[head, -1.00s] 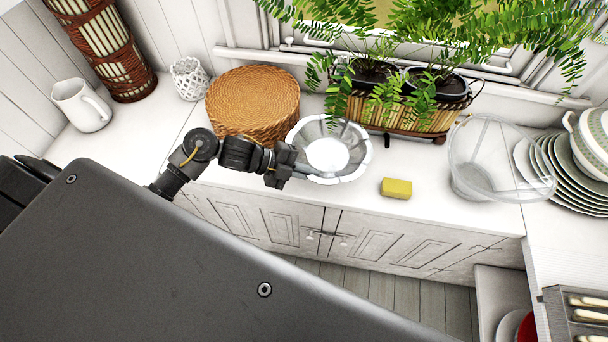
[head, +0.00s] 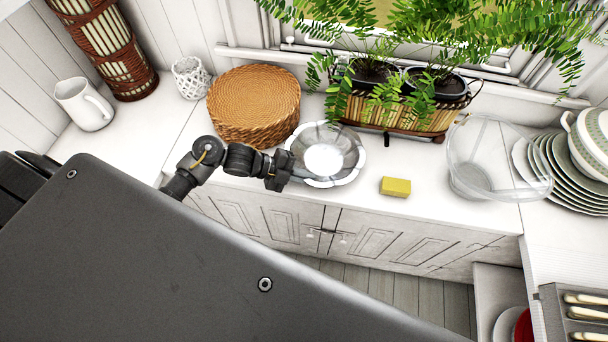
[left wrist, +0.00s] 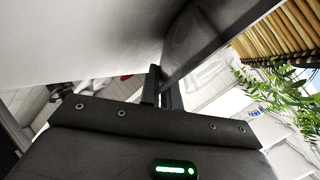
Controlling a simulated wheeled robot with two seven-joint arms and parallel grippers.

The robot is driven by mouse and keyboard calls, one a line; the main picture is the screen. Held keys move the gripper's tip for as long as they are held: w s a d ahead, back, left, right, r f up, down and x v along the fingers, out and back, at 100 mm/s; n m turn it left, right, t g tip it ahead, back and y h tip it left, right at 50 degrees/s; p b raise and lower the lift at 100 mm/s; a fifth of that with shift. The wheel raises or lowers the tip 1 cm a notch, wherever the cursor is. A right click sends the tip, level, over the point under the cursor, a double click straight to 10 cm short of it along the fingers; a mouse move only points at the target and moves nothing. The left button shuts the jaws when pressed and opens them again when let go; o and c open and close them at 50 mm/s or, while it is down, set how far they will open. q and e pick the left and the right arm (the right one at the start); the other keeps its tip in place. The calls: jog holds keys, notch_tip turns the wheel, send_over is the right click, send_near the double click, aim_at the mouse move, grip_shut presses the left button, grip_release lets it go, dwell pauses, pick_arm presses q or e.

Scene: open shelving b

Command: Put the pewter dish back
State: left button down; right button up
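The pewter dish (head: 347,140), a shiny round silver bowl with a scalloped rim, is over the white counter in the head view, right of the wicker basket. My left gripper (head: 280,170) is at the dish's left rim. In the left wrist view its two fingers (left wrist: 162,90) are close together, with the dish's grey metal (left wrist: 205,40) right against them; it looks shut on the rim. Whether the dish touches the counter or hangs just above it I cannot tell. My right gripper is not in view.
A round wicker basket (head: 253,100) stands left of the dish. A planter (head: 400,112) with ferns is behind it. A yellow sponge (head: 395,187), a clear bowl (head: 480,180) and stacked plates (head: 560,180) are to the right. A white pitcher (head: 80,105) stands far left.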

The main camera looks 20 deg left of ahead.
pick_arm(q)
jog(key=c, duration=1.6)
grip_release()
jog(key=b+v, duration=0.1)
jog(key=v, duration=0.9)
jog(key=shift+s+a+r+b, duration=0.15)
jog(key=shift+s+a+b, duration=0.15)
jog(key=shift+b, duration=0.1)
jog(key=shift+s+a+r, duration=0.15)
jog(key=shift+a+r, duration=0.25)
jog(key=shift+a, duration=0.05)
